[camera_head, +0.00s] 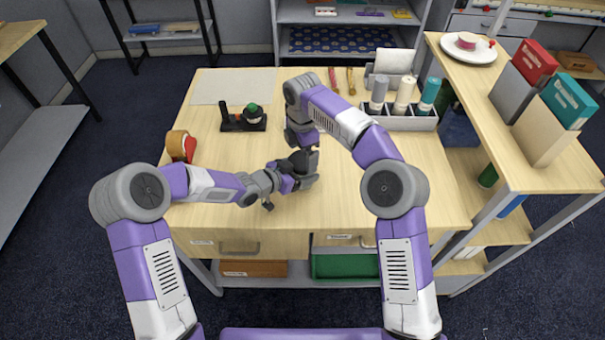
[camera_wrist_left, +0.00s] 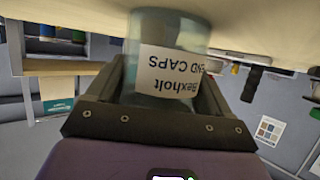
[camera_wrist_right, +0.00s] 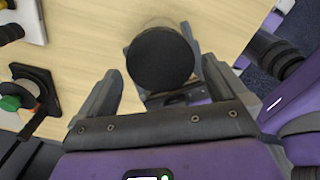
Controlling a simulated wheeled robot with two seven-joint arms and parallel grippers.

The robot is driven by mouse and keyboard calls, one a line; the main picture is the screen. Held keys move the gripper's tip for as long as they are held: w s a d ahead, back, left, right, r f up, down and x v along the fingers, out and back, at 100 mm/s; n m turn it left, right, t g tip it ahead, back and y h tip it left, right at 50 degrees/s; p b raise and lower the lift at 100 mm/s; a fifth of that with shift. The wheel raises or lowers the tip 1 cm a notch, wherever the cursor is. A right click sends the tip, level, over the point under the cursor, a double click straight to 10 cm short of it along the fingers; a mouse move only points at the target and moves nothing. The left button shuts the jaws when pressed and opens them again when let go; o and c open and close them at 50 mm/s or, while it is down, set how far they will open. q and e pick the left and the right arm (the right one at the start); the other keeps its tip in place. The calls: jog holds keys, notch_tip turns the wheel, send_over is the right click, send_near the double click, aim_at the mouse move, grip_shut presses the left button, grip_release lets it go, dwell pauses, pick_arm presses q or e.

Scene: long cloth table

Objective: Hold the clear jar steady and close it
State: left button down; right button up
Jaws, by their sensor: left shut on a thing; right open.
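The clear jar (camera_wrist_left: 170,30) with a white "Bexholt END CAPS" label shows in the left wrist view between the fingers of my left gripper (camera_wrist_left: 168,85), which is shut on its body. Its black round lid (camera_wrist_right: 160,58) shows from above in the right wrist view, at the jar's top; I cannot tell how tightly it sits. My right gripper (camera_wrist_right: 152,66) is open, its fingers on either side of the lid and apart from it. In the head view, my right gripper (camera_head: 303,163) is directly over my left gripper (camera_head: 292,180), and together they hide the jar.
A black stand with a green-topped part (camera_head: 252,115) is at the table's left. A red and tan tape dispenser (camera_head: 181,146) is at the left edge. The table's right front is clear.

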jog(key=shift+r, duration=1.3)
jog(key=shift+r, duration=0.1)
notch_tip(320, 180, up, 2)
jog(key=n, duration=0.2)
jog(key=shift+a+r+n, duration=0.1)
jog(key=shift+r+n, duration=0.15)
jog(key=shift+n, duration=0.05)
jog(key=shift+r+n, duration=0.4)
jog(key=shift+f, duration=0.1)
jog(key=shift+f, duration=3.9)
